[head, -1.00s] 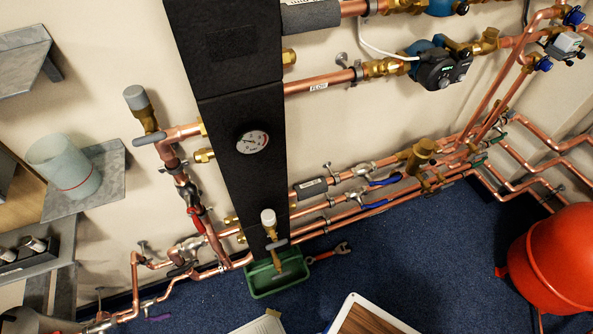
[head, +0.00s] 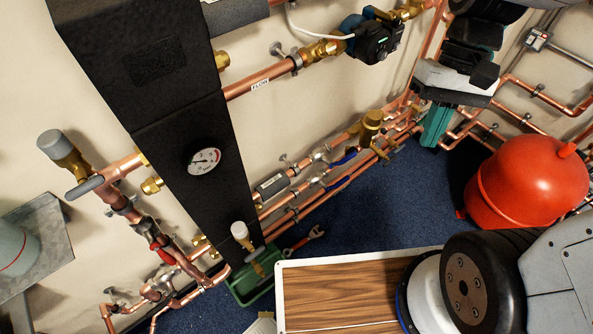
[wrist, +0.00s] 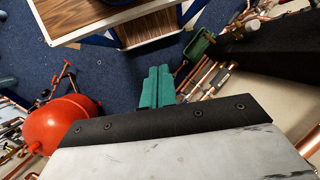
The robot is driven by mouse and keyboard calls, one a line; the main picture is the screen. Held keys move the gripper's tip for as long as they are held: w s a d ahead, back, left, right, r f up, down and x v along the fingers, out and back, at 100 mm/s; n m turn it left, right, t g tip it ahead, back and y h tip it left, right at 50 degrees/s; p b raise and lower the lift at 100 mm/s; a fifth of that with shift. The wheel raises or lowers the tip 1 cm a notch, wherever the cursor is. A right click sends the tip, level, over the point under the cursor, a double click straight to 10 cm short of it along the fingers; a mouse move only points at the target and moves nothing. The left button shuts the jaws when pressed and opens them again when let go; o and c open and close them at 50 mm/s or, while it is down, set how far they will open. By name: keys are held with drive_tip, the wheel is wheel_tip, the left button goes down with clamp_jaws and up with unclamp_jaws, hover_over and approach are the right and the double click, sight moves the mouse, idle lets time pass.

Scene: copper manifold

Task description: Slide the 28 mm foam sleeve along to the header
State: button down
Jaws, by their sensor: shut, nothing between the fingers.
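The header is the tall black block (head: 165,120) with a round gauge, left of centre in the head view; its dark side also shows in the wrist view (wrist: 268,50). A thick grey foam sleeve (head: 235,12) is around the upper copper pipe at the top edge, beside the header. A shorter dark grey piece (head: 272,185) with a pale label is around a lower pipe; I cannot tell which one is 28 mm. My gripper (head: 434,128) has teal fingers, shut and empty, right of the header and apart from both pieces. The fingers also show in the wrist view (wrist: 157,85).
A red vessel (head: 530,180) stands on the blue floor at right. A green tray (head: 250,285) lies below the header. A pump (head: 370,38) and brass valves sit on the pipes. A white-edged wood-top surface (head: 340,298) is in front.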

drive_tip(key=w+a+f+m+g+y, duration=0.1)
drive_tip(key=w+a+f+g+y, duration=0.2)
drive_tip(key=f, duration=0.5)
drive_tip(key=w+a+f+g+y, duration=0.1)
drive_tip(key=w+a+f+y, duration=0.3)
drive_tip(key=f, duration=0.5)
drive_tip(key=t+y, duration=0.9)
drive_tip(key=t, duration=0.2)
approach(289, 180)
drive_tip(key=w+d+r, duration=0.2)
drive_tip(key=a, duration=0.3)
drive_tip(key=w+a, duration=0.1)
drive_tip(key=a, duration=0.5)
drive_tip(key=shift+w+f, duration=0.2)
drive_tip(key=shift+w, duration=0.15)
drive_tip(key=shift+a, duration=0.1)
drive_tip(key=s+a, duration=0.2)
drive_tip(key=a, duration=0.1)
drive_tip(key=shift+d, duration=0.1)
